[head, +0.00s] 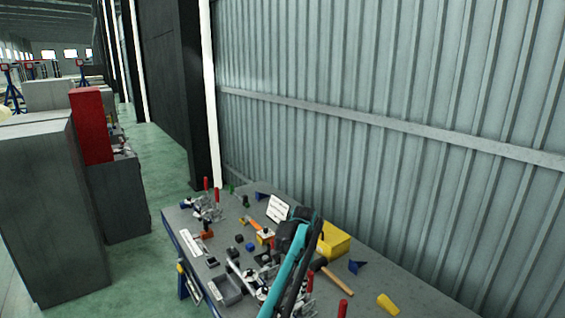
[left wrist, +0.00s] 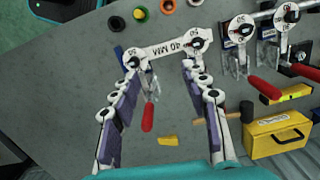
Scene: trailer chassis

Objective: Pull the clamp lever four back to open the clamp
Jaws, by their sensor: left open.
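In the left wrist view, my left gripper (left wrist: 160,68) is open, its white fingers with purple pads spread to either side. Between the fingers a metal toggle clamp (left wrist: 151,86) shows, with a red lever handle (left wrist: 147,118) pointing down the picture. Nothing is seen gripped. A white bar marked 40 MM (left wrist: 168,48) spans just beyond the fingertips; contact cannot be told. Two more clamps (left wrist: 242,30) with red handles (left wrist: 265,87) are at upper right. No clamp number is readable. In the head view, my teal arm reaches over the bench, hiding part of the fixture. My right gripper is not seen.
The grey bench (head: 430,300) stands along a corrugated wall. A yellow box (head: 335,241), a hammer (head: 338,279), a blue bracket (head: 357,267) and a yellow piece (head: 387,304) lie near my arm. More red-handled clamps (head: 217,195) stand at the far end.

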